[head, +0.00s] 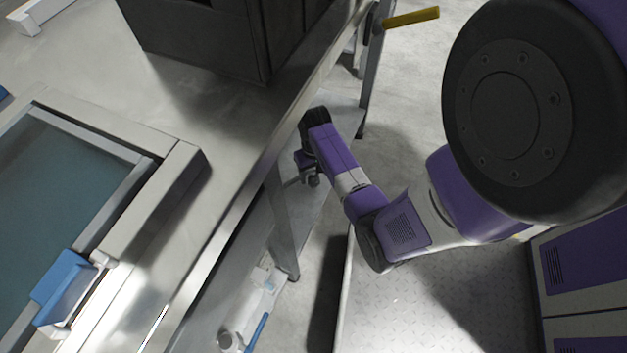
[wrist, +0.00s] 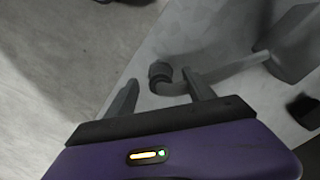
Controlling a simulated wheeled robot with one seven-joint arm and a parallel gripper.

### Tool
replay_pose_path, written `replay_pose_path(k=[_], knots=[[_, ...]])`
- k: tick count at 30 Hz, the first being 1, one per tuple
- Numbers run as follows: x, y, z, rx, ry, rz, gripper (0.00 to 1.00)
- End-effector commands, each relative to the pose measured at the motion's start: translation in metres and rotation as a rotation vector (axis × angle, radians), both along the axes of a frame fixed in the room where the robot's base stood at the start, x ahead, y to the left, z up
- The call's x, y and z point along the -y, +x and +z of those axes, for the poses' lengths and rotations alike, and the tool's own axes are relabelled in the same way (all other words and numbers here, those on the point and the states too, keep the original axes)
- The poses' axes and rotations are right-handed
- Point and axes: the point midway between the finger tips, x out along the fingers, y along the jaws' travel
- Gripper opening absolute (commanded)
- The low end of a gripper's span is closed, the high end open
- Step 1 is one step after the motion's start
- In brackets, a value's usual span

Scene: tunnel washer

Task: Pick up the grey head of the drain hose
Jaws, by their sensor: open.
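The grey head of the drain hose (wrist: 160,72) shows in the wrist view as a short, thick, ribbed end on a bent grey pipe. The pipe (wrist: 235,69) runs from it to the right over a pale surface. My gripper (wrist: 160,77) is open, with one finger to the left of the head and the other to its right, over the pipe's bend. I cannot tell how far above the head the fingers are. In the head view I cannot make out the hose head, and my fingers are not clear beside the table edge.
A steel table (head: 215,130) with a dark box (head: 205,35) stands left of my arm, and a lower shelf (head: 310,200) lies under it. A blue-handled lid (head: 65,285) is at the lower left. A dark block (wrist: 288,50) stands right of the pipe.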

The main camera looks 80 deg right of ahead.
Motion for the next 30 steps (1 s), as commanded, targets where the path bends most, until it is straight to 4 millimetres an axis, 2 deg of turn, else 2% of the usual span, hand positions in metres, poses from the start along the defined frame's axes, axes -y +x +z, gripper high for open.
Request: replay_pose_path(k=[1,6,14,23,30], knots=[[0.000,0.001,-0.013,0.000,0.000,0.000,0.62],[0.000,0.001,-0.033,0.000,0.000,0.000,0.62],[0.000,0.001,-0.033,0.001,-0.001,0.000,0.60],[0.000,0.001,-0.032,0.001,-0.001,0.000,0.01],[0.000,0.001,-0.032,0.001,-0.001,0.000,0.00]])
